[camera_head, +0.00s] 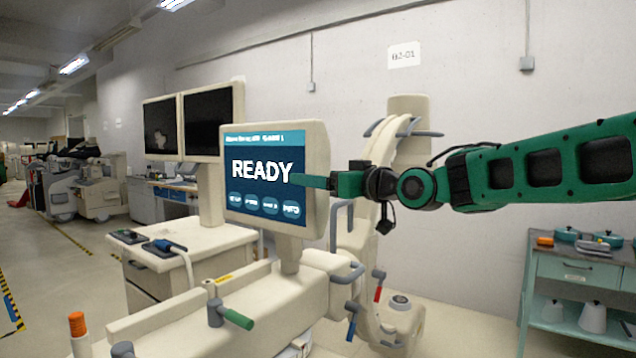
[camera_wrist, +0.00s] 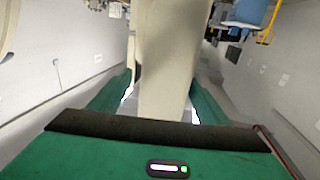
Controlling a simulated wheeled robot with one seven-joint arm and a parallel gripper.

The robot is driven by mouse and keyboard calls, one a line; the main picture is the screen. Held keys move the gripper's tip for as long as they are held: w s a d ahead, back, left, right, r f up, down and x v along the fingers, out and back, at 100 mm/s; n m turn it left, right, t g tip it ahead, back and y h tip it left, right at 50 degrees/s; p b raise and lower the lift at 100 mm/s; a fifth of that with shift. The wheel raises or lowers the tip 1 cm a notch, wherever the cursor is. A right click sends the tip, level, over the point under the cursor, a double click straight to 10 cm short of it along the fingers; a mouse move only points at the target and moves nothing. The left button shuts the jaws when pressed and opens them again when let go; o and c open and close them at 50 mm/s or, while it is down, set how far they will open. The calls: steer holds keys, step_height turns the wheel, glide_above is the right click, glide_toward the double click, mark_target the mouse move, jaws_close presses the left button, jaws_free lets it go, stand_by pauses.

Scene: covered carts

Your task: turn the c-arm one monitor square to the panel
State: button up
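The C-arm monitor (camera_head: 270,170) is a cream box with a blue screen reading "READY", standing on a short post. Its screen faces toward the left of my view, turned at an angle. My gripper (camera_head: 318,183) is at the monitor's right edge, with one green finger in front of the screen. In the wrist view the cream monitor edge (camera_wrist: 165,70) lies between the two fingers of my gripper (camera_wrist: 162,88). The fingers stand apart, one on either side, with narrow bright slits beside the edge. Contact at the tips is unclear. The far finger is hidden in the head view.
Twin dark monitors (camera_head: 193,124) stand on a cart behind to the left. The cream machine base (camera_head: 225,300) with coloured handles lies below. A teal cart (camera_head: 572,272) with pots stands at the right, before a plain wall (camera_head: 480,110). Open floor lies at the far left.

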steer(key=v, duration=1)
steer(key=shift+s+d, duration=0.2)
steer(key=shift+d, duration=0.05)
steer(key=shift+f, duration=0.1)
steer(key=s+d+f+m+g+h, duration=0.3)
steer(key=s+d+f+m+h, duration=0.15)
steer(key=d+f, duration=0.65)
steer(key=s+d+f+m+g+h, duration=0.25)
steer(key=s+d+f+h, duration=0.25)
steer(key=d+f, duration=0.6)
steer(key=s+d+f+m+g, duration=0.2)
steer(key=s+f, duration=0.2)
steer(key=s, duration=0.5)
steer(key=s+d+f+m+g+h, duration=0.1)
steer(key=s+d+f+m+g, duration=0.2)
steer(key=s, duration=0.6)
steer(key=s+d+f+m+g+h, duration=0.1)
steer(key=s+d+f+m+g, duration=0.1)
steer(key=s+f, duration=0.5)
steer(key=shift+s+d+m+g, duration=0.15)
steer(key=shift+s+m+g, duration=0.15)
steer(key=shift+s+g, duration=0.5)
steer(key=shift+s, duration=0.1)
